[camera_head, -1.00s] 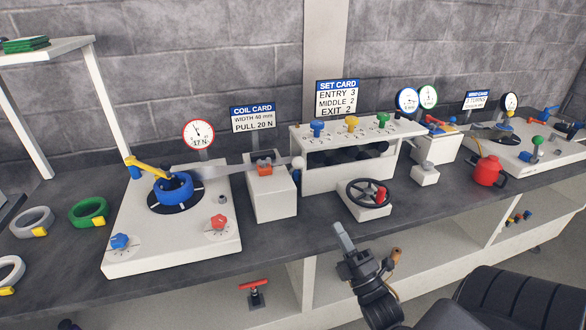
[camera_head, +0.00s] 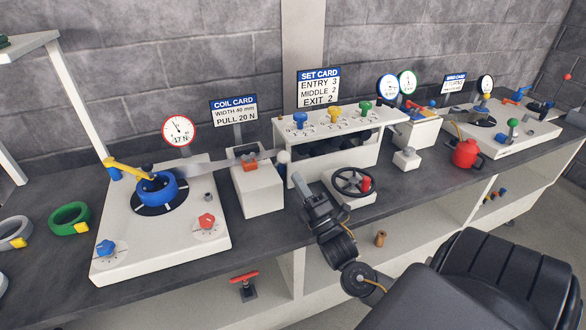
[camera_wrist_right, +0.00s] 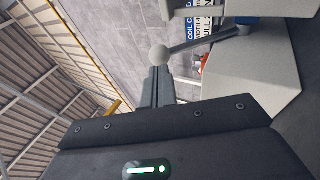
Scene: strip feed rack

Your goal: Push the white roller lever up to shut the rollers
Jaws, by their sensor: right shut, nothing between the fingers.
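The white roller lever's round white knob (camera_head: 284,157) stands at the left end of the white roller housing (camera_head: 384,154). In the right wrist view the white knob (camera_wrist_right: 159,53) sits on a grey rod running right to the housing. My right gripper (camera_head: 298,182) is shut and empty, just below and in front of the knob in the head view. In the right wrist view its fingertips (camera_wrist_right: 157,72) line up with the knob's lower side; I cannot tell whether they touch it. Dark rollers show inside the housing, partly in shade. My left gripper is not in view.
A white block with an orange top (camera_head: 263,191) stands close left of the knob. A black handwheel (camera_head: 353,181) is close right of my gripper. The set card (camera_head: 318,88) stands behind the housing. A blue coil (camera_head: 157,189) lies farther left.

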